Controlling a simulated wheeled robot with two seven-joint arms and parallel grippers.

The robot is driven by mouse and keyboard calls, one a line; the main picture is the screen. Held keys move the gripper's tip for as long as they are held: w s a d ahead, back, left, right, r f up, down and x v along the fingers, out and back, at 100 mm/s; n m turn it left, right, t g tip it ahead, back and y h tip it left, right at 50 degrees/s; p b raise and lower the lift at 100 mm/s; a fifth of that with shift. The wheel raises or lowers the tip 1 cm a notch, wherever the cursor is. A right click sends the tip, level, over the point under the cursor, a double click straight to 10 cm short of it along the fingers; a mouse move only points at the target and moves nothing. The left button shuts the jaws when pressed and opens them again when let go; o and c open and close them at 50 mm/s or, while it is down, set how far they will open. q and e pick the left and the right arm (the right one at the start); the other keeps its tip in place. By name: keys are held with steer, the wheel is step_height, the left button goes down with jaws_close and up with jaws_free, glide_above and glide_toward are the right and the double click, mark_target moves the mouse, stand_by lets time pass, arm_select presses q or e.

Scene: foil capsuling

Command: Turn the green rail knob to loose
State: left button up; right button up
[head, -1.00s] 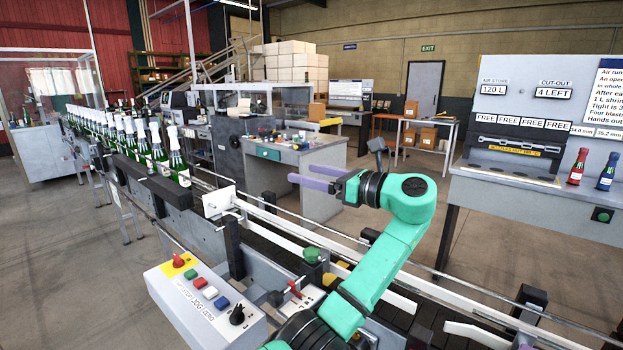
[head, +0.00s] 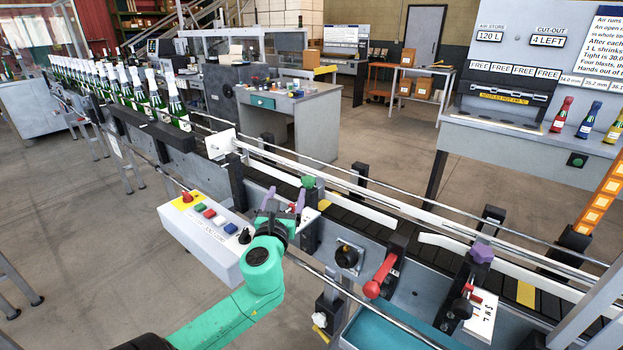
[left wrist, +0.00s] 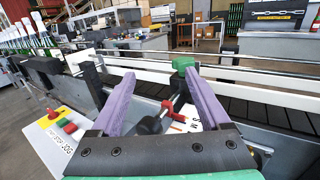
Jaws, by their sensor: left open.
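The green rail knob (head: 308,182) sits on a post at the near guide rail of the conveyor. In the left wrist view the green knob (left wrist: 183,63) shows beyond the right finger's tip, right of the middle of the gap. My left gripper (head: 285,195) is open, with its purple fingers spread at the conveyor's near edge, just left of and nearer than the knob. The left wrist view shows the open fingers (left wrist: 160,73) with nothing held between them. I cannot tell whether a finger touches the knob. My right gripper is not in view.
A control box (head: 208,232) with buttons stands left of my gripper. A red lever (left wrist: 172,106) lies below the knob between the fingers. A purple knob (head: 481,253) and larger red lever (head: 380,278) are farther right. Foil-less bottles (head: 178,107) queue at left.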

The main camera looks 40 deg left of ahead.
mark_target(310, 176)
arm_select(q)
steer(key=d, duration=0.1)
steer(key=d+m+h, duration=0.1)
steer(key=d+h, duration=0.1)
steer(key=shift+w+d+f+t, duration=0.15)
steer(key=shift+d+f+t, duration=0.1)
steer(key=shift+f+t, duration=0.15)
steer(key=p+x, duration=0.1)
steer(key=x, duration=1.3)
steer(key=shift+w+a+f, duration=0.15)
steer(key=shift+a, duration=0.05)
jaws_close()
